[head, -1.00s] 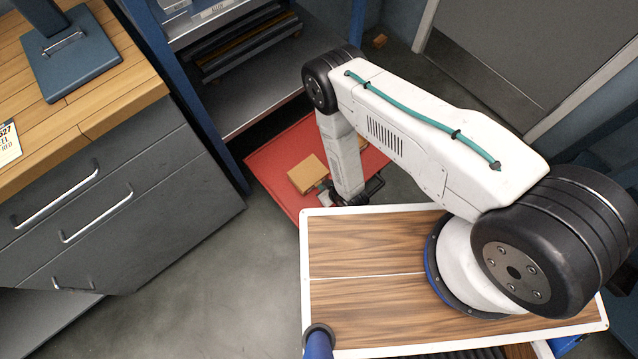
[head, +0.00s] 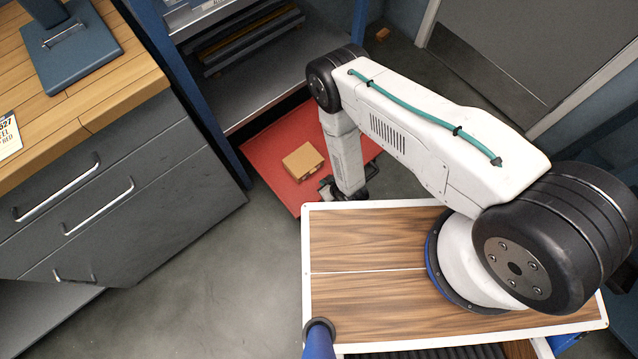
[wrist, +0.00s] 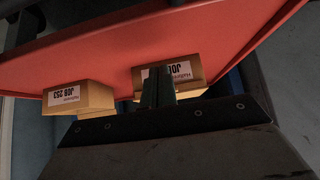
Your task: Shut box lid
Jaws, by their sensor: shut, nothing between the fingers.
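A tan cardboard box (head: 303,161) rests on a red surface (head: 268,150) in the head view, just left of my forearm. In the wrist view two tan boxes show with upside-down labels: a left box reading JOB 253 (wrist: 75,97) and a right box (wrist: 190,72). I cannot tell which of them the head view shows, or how any lid stands. My gripper (wrist: 158,88) is shut and empty, its dark fingers in front of the right box and covering part of its label. Whether they touch it is unclear. In the head view my gripper (head: 328,188) is small and partly hidden.
A grey shelf rack with blue posts (head: 196,95) stands behind the red surface. A wood-topped drawer cabinet (head: 110,190) is at left. A wood-grain top with a white rim (head: 360,240) lies under my arm's base. Grey floor (head: 215,285) is clear between.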

